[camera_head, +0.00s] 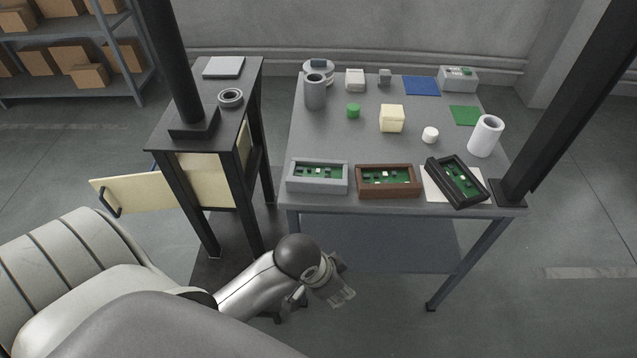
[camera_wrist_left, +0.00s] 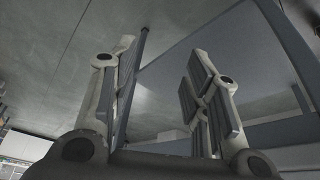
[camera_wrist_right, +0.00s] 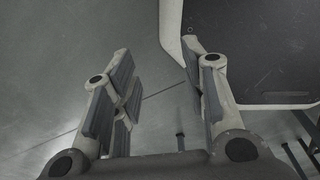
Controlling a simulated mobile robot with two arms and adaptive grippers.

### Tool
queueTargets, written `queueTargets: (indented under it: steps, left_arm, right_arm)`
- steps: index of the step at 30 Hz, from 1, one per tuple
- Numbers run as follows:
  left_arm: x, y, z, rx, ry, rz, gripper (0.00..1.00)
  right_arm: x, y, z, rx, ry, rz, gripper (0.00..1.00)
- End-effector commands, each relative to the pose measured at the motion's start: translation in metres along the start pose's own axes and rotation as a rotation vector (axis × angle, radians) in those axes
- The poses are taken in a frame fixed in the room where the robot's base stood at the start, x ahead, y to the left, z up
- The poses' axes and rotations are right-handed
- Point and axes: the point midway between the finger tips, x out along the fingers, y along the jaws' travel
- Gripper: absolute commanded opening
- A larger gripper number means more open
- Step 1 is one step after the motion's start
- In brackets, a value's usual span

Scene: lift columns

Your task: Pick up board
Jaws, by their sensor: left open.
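Three green boards with small parts lie in open boxes along the table's front edge in the head view. One board (camera_head: 318,173) is in a grey box (camera_head: 318,190), one (camera_head: 388,177) in a brown box (camera_head: 388,194), and one (camera_head: 459,180) in a tilted black box (camera_head: 470,201). My left gripper (camera_head: 343,292) is low in front of the table, below the boxes and apart from them. Its fingers are spread and empty in the left wrist view (camera_wrist_left: 160,60). My right gripper (camera_wrist_right: 157,65) shows only in its wrist view, open and empty.
The table (camera_head: 310,130) also holds a grey cup (camera_head: 315,92), a yellow block (camera_head: 391,118), a white roll (camera_head: 486,136), and blue (camera_head: 421,86) and green (camera_head: 465,116) sheets. A dark post (camera_head: 570,100) rises at its right corner. A black stand (camera_head: 180,150) is left.

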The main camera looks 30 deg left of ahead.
Motion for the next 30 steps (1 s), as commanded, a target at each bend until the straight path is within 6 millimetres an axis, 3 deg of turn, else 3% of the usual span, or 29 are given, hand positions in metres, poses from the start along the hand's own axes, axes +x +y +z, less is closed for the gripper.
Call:
queueTargets:
  steps: [3, 11, 20, 24, 30]
  left_arm:
    - [-0.013, 0.001, -0.031, 0.157, 0.008, 0.038, 0.43]
    - [-0.031, -0.02, -0.075, 0.451, -0.06, 0.083, 0.43]
    - [-0.067, -0.095, -0.11, 0.631, -0.213, 0.074, 0.43]
    - [-0.097, -0.139, -0.122, 0.647, -0.281, 0.067, 0.43]
    - [-0.142, -0.186, -0.131, 0.625, -0.336, 0.075, 0.43]
  right_arm:
    - [0.005, -0.006, -0.002, 0.003, 0.004, -0.007, 0.4]
    - [0.007, -0.013, -0.009, 0.004, 0.014, -0.015, 0.4]
    - [0.007, -0.008, -0.007, 0.001, 0.012, -0.009, 0.4]
    - [0.007, -0.005, -0.007, -0.001, 0.011, -0.006, 0.4]
    - [0.007, -0.004, -0.006, -0.001, 0.01, -0.004, 0.4]
